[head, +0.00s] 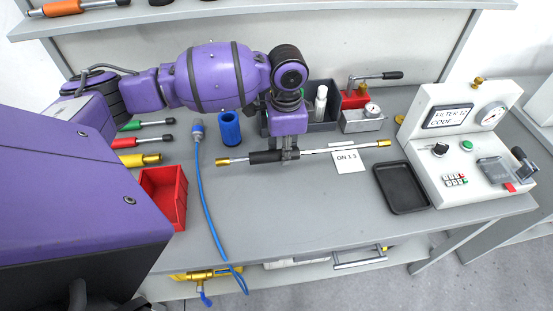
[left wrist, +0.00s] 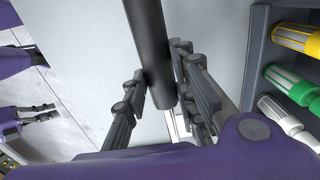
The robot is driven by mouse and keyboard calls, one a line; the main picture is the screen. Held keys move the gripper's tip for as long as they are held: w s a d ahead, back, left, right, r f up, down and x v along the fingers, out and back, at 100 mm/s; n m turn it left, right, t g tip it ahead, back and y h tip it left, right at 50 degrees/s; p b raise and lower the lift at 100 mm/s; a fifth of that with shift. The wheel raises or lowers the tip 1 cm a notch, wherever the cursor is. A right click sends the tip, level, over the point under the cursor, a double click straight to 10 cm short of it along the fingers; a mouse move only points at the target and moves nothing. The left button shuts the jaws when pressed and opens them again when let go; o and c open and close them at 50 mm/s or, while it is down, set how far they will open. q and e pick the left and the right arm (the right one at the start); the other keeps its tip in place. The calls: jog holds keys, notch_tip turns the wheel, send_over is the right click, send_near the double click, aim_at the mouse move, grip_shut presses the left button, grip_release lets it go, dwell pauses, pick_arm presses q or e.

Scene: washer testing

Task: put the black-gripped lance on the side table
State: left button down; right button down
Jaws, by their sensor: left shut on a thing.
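The black-gripped lance (head: 325,150) is a thin silver rod with a black sleeve and brass ends, lying nearly level across the middle of the workbench in the head view. My left gripper (head: 290,156) points down and is shut on it, by the right end of the black grip. In the left wrist view the black grip (left wrist: 150,45) passes between the fingers of my left gripper (left wrist: 158,100). I cannot tell how far the lance is above the bench. My right gripper (left wrist: 45,113) shows small at the left of that view, its fingers apart. Part of another table (head: 503,228) shows at the far right.
On the workbench (head: 300,215) are a red bin (head: 165,195), a blue cup (head: 229,127), a blue hose (head: 205,190), a black tray (head: 402,187), a dark bin (head: 325,100) and a white card (head: 348,161). A control panel (head: 460,130) stands right. The front middle is clear.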

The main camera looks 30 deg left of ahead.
pick_arm(q)
send_over(275, 168)
notch_tip(275, 168, down, 5)
jog(key=shift+d+r, duration=0.1)
jog(key=shift+d, duration=0.05)
notch_tip(275, 168, down, 3)
jog(key=shift+w+f+b, duration=0.1)
jog(key=shift+f+b, duration=0.1)
jog(key=shift+b, duration=0.1)
jog(key=c, duration=1.4)
grip_release()
jog(key=shift+f, duration=0.1)
jog(key=shift+c, duration=0.2)
notch_tip(275, 168, up, 12)
jog(key=shift+p, duration=0.4)
